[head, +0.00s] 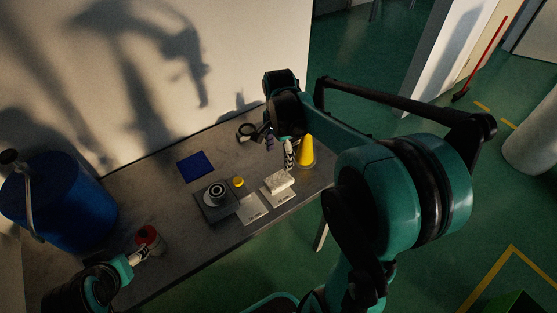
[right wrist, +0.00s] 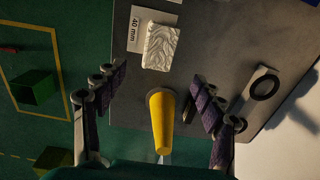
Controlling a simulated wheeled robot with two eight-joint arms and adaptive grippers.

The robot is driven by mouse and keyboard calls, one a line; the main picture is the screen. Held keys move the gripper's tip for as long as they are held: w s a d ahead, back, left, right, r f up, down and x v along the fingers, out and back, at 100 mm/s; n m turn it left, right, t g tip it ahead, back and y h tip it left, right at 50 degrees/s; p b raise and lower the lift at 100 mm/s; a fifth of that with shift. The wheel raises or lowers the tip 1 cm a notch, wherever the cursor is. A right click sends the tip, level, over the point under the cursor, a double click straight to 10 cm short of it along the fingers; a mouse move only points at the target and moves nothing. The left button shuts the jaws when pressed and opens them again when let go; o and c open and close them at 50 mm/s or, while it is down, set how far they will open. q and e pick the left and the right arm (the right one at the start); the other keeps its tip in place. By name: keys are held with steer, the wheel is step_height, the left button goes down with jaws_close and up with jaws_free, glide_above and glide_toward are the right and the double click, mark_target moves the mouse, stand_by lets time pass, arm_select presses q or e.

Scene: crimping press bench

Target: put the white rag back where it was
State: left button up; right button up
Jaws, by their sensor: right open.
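The white rag (head: 279,181) lies as a folded, pale, crinkled block on the grey bench, toward its right end. It also shows in the right wrist view (right wrist: 160,47), beside and partly over a white card marked "40 mm" (right wrist: 142,25). My right gripper (head: 288,150) is above the bench, just behind the rag in the head view.
A yellow cone (head: 306,153) stands close to my right gripper. A dark press-like device (head: 215,194), a small yellow piece (head: 239,182), another white card (head: 251,210) and a blue square (head: 195,166) are on the bench. A blue bin (head: 62,207) stands left. A ring-ended tool (right wrist: 264,87) lies nearby.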

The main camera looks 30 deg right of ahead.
steer(key=s+a+r+n+t, duration=0.3)
steer(key=s+a+n+t, duration=0.4)
steer(key=n, duration=1)
steer(key=s+a, duration=0.3)
steer(key=s, duration=0.1)
steer(key=shift+a, duration=0.35)
steer(key=shift+f+b, duration=0.65)
